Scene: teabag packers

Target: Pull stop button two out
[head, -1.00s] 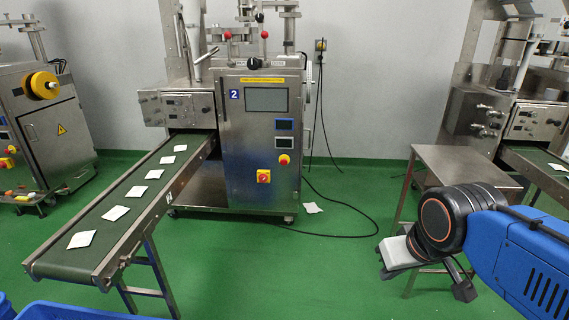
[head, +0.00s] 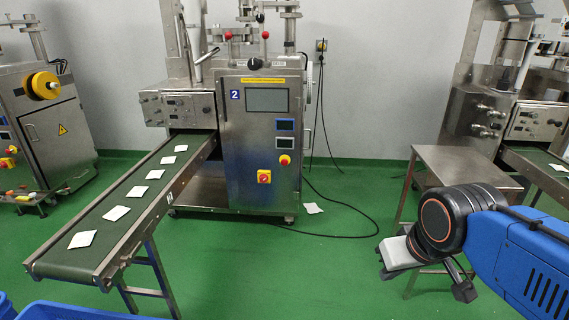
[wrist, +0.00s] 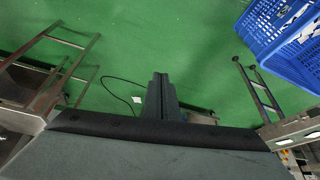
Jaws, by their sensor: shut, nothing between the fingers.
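Machine two (head: 240,140), a steel cabinet with a blue "2" label, stands at the centre back of the head view. Its red stop button on a yellow base (head: 284,160) is on the front panel, below two small displays. Lower left of it is a red rotary switch on a yellow plate (head: 264,176). My gripper (wrist: 161,95) is shut and empty in the wrist view, its dark fingers together above green floor. In the head view my arm is at the lower right, well apart from the machine. The stop button is not visible in the wrist view.
A conveyor (head: 125,205) carrying several white packets runs from machine two toward the front left. A steel table (head: 455,165) stands behind my arm. A black cable and a white packet (head: 313,208) lie on the floor. Blue crates (wrist: 285,40) show in the wrist view.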

